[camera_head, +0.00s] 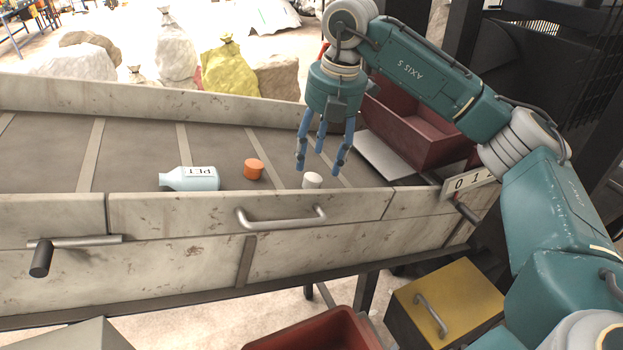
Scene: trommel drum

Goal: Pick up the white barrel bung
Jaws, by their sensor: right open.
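The white barrel bung (312,180) is a small, short cylinder. It lies on the dark belt (130,150), close to the near side wall, whose top edge is just in front of it. My right gripper (320,160) points down with its blue fingers spread. It is open and empty, and its fingertips appear just above and behind the bung. I cannot tell the exact height between them. My left gripper is not in this view.
An orange cap (254,169) and a pale blue bottle marked PET (190,179) lie left of the bung. The near wall (170,214) carries a metal handle (282,217). A dark red bin (420,125) stands right of the gripper. A yellow box (445,300) is below.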

